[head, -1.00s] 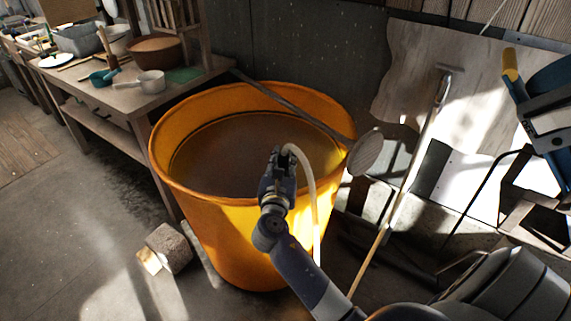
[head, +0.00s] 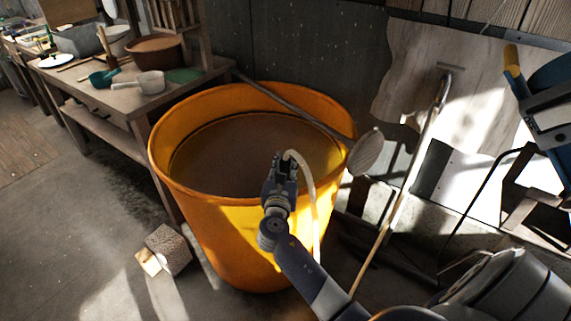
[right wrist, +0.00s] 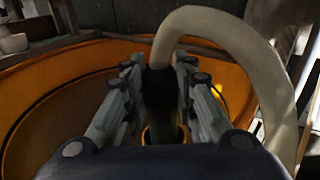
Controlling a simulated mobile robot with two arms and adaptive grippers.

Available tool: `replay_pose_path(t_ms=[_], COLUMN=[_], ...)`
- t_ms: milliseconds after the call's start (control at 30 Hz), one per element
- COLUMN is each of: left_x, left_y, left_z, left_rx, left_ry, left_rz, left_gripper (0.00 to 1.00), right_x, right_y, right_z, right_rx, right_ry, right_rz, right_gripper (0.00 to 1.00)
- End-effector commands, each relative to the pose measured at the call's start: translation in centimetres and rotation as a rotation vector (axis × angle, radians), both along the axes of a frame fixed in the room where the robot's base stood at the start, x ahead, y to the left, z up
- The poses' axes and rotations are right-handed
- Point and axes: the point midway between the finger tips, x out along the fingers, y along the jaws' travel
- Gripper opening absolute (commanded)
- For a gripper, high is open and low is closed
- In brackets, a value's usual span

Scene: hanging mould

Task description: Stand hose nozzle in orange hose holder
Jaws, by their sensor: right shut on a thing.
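My right gripper (head: 285,166) is over the near rim of a big orange tub (head: 225,235) in the head view. In the right wrist view its fingers (right wrist: 160,88) are closed around the dark hose nozzle (right wrist: 160,95). A pale hose (head: 309,190) arches from the nozzle and hangs down on the right; its arch also shows in the right wrist view (right wrist: 225,28). A small orange ring (right wrist: 165,135) shows between the finger bases; I cannot tell whether it belongs to the nozzle. I see no separate hose holder clearly. My left gripper is not in view.
A long-handled ladle (head: 366,152) rests across the tub's rim. A wooden bench (head: 120,105) with bowls and pans stands at the left. A stone block (head: 168,248) lies on the floor. A metal pipe (head: 425,130) stands at the right by the wall.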

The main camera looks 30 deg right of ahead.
Motion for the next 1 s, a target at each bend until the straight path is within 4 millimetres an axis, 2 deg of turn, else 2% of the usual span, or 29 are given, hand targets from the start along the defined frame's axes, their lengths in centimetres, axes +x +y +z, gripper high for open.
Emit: replay_pose_path(t_ms=[67, 100, 167, 467, 600, 1000], left_x=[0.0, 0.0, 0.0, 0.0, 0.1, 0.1], left_y=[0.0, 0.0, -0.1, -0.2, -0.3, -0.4], left_z=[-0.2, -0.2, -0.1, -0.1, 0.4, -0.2], left_rx=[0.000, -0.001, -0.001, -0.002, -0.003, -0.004], left_ry=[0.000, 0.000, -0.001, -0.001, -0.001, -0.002], left_rz=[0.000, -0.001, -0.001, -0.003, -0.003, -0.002], left_gripper=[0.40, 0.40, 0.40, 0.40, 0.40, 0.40], right_x=[0.0, 0.0, 0.0, 0.0, -0.1, -6.3], right_y=[0.0, 0.0, 0.0, 0.0, 0.1, 5.4], right_z=[-0.3, -0.3, -0.2, -0.2, 0.6, 0.1], right_rx=[-0.001, 0.000, 0.000, 0.000, 0.002, 0.003], right_ry=[0.000, 0.000, 0.000, 0.000, -0.001, 0.002], right_rz=[0.000, 0.000, 0.000, 0.000, 0.000, 0.001], right_gripper=[0.00, 0.32, 0.45, 0.45, 0.45, 0.45])
